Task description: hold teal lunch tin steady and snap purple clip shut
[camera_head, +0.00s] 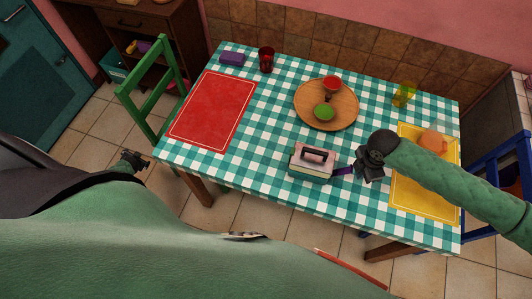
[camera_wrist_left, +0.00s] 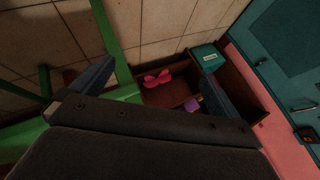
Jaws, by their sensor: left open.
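The lunch tin (camera_head: 310,164) stands on the checkered table, near its front edge. It has a pale pinkish top with a black handle and a teal-looking side. The purple clip (camera_head: 344,170) sticks out at the tin's right side; its angle is too small to judge. My right gripper (camera_head: 359,166) is just right of the clip, its fingers pointing at it; I cannot tell whether they touch it. My left gripper (camera_head: 134,158) is open and empty, off the table's left side, far from the tin. Its fingers also show in the left wrist view (camera_wrist_left: 150,92).
A round wooden plate (camera_head: 349,93) with a red cup and a green item lies behind the tin. Red (camera_head: 213,110) and yellow (camera_head: 424,199) mats lie at the sides. A green chair (camera_head: 150,95) stands by my left gripper. The cloth left of the tin is clear.

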